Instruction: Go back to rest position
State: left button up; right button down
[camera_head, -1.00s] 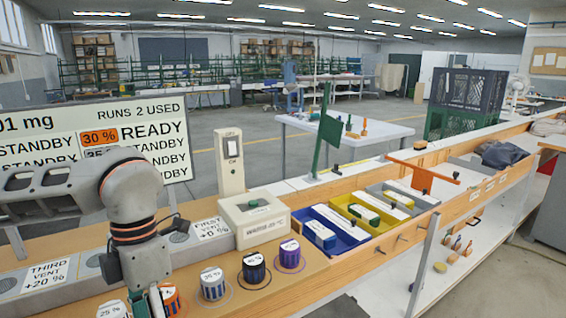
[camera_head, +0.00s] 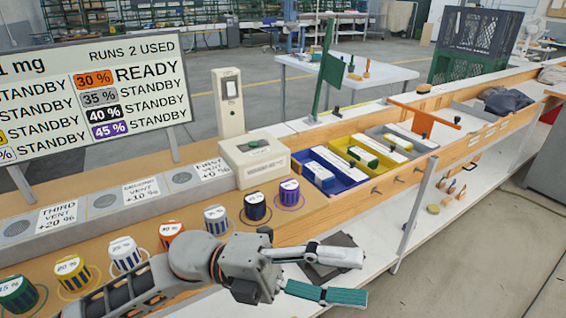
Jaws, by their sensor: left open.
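My left gripper (camera_head: 338,276) is at the bottom centre of the head view, in front of the bench edge. Its two fingers, one pale grey and one green, are spread apart with nothing between them. My left arm comes in from the lower left. A row of several labelled cylinders stands on the wooden bench behind the arm, among them the orange-marked 30 % one (camera_head: 172,235), the 35 % one (camera_head: 216,219), the dark 40 % one (camera_head: 255,206) and the purple 45 % one (camera_head: 289,191). My right gripper does not show.
A grey vent block (camera_head: 105,202), a white box (camera_head: 254,160) and an upright switch post (camera_head: 229,103) stand behind the cylinders. Blue, yellow and grey trays (camera_head: 335,183) lie to the right. A standing sign board (camera_head: 95,92) lists percentages. The floor at lower right is clear.

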pick_arm(q)
jog(key=w+a+f+n+t+h, duration=0.1)
jog(key=w+a+f+n+t, duration=0.1)
jog(key=w+n+t, duration=0.45)
jog(key=w+a+f+n+t+h, duration=0.1)
jog(key=w+a+n+t, duration=0.25)
jog(key=n+t, duration=0.65)
jog(key=w+a+f+n+t+y, duration=0.5)
jog(key=f+n+t+y, duration=0.1)
jog(key=f+n, duration=0.2)
jog(key=s+a+f+n+y, duration=0.1)
jog(key=a+f+n+y, duration=0.25)
jog(key=f, duration=0.35)
jog(key=s+a+f+n+g+y, duration=0.1)
jog(key=s+a+f+n+y, duration=0.1)
jog(key=a+f+y, duration=0.3)
jog(key=s+a+f+n+y, duration=0.1)
jog(key=a+f+n, duration=0.15)
jog(key=f, duration=0.55)
jog(key=s+a+f+n+g+y, duration=0.1)
jog(key=s+a+f+g, duration=0.1)
jog(key=s+f, duration=0.3)
jog(key=s+a+f+n+g+y, duration=0.2)
jog(key=s+a+f, duration=0.3)
jog(key=s+f, duration=0.1)
jog(key=shift+s+f+p, duration=0.25)
jog(key=shift+f+p, duration=0.2)
jog(key=shift+f, duration=0.45)
jog(key=shift+n+g+y, duration=0.25)
